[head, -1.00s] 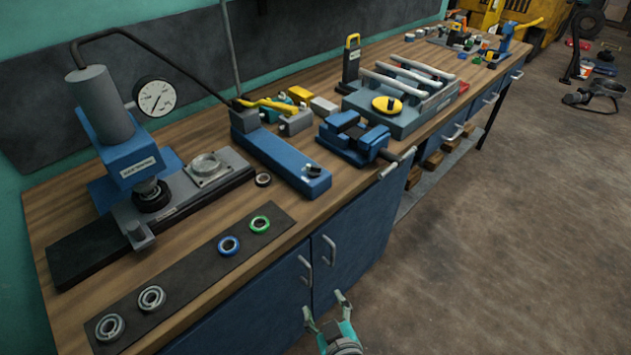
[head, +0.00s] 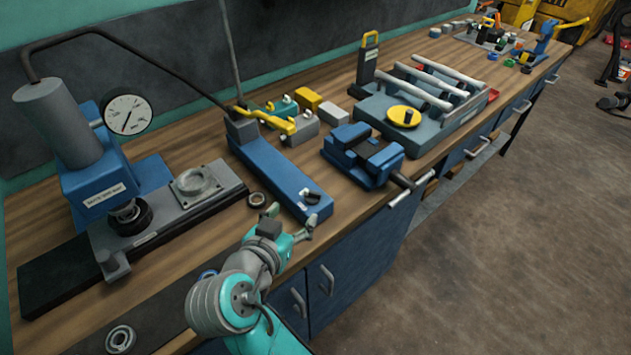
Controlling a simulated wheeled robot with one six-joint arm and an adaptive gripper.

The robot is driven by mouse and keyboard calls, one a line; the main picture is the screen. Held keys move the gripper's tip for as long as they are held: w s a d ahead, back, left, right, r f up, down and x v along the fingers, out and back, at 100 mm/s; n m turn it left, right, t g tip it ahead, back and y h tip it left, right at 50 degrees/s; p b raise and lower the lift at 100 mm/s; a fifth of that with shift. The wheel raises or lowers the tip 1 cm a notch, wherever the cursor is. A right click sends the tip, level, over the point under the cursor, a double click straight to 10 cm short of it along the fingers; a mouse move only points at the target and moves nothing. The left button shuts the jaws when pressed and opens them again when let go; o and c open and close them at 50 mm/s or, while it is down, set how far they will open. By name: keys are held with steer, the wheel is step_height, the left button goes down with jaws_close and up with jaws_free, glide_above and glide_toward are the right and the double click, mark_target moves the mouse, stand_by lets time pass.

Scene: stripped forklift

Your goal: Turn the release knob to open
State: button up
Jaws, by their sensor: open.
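The blue hand pump (head: 270,168) lies on the bench, with a yellow lever at its far end. A small black knob (head: 312,196), which looks like the release knob, sits on top of the pump's near end. My gripper (head: 290,217) is open and empty, over the bench's front edge, just in front of and left of the knob. Its fingertips look apart from the knob, though the exact gap is hard to judge. The press (head: 78,138) with its dial gauge (head: 127,114) stands left of the pump, joined to it by a black hose.
A blue vise (head: 362,155) stands right of the pump, its handle reaching over the front edge. A small dark ring (head: 256,199) lies left of the pump. A grey roller fixture (head: 425,112) stands farther right.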

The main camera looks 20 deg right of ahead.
mark_target(312, 192)
steer(key=x, duration=1)
steer(key=shift+w+d+f, duration=0.1)
steer(key=shift+w+d, duration=0.1)
steer(key=shift+d, duration=0.05)
steer(key=c, duration=1.1)
steer(key=shift+c, duration=0.2)
